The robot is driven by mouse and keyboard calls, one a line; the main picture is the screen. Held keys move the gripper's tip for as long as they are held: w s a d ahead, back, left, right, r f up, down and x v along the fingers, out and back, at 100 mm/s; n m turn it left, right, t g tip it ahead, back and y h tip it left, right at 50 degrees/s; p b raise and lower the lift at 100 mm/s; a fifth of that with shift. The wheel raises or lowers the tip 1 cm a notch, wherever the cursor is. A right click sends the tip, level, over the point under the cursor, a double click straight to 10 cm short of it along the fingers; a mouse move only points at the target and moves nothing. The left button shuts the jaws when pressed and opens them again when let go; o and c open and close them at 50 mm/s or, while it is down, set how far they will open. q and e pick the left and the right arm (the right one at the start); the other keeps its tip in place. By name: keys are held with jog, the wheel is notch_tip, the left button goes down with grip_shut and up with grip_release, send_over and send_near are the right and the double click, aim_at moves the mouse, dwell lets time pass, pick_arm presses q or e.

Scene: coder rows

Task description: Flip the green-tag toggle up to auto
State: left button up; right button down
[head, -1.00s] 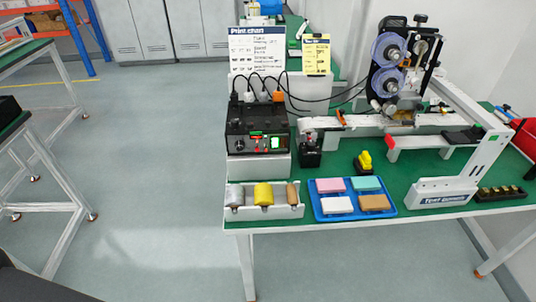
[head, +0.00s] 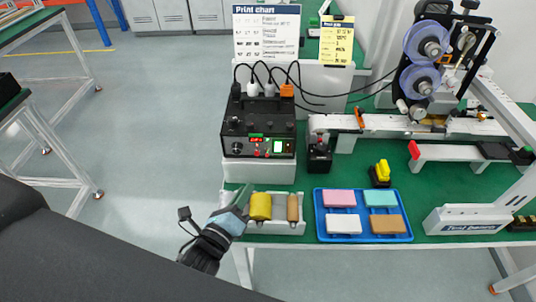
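The black control box (head: 258,128) sits on a white stand at the back left of the green bench. Its front panel has a knob on the left, a red display, a lit green-white window and several small switches. My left gripper (head: 240,197) is at the bench's front left corner, below and apart from the box, over the left end of the white tray. Its fingers are too small to tell open or shut. My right gripper is out of view.
The white tray (head: 272,228) holds a yellow roll and a brown roll. A blue tray (head: 364,238) with coloured blocks lies to its right. A black-and-yellow item (head: 381,174) stands behind. Cables rise from the box top. Bench surface is clear between box and blue tray.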

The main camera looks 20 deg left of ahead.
aim_at(266, 156)
pick_arm(q)
jog(key=w, duration=0.3)
jog(key=w+d, duration=0.1)
jog(key=w, duration=0.3)
jog(key=w+p, duration=0.1)
jog(key=w, duration=0.3)
jog(key=shift+w+d, duration=0.15)
jog(key=shift+w, duration=0.05)
grip_shut()
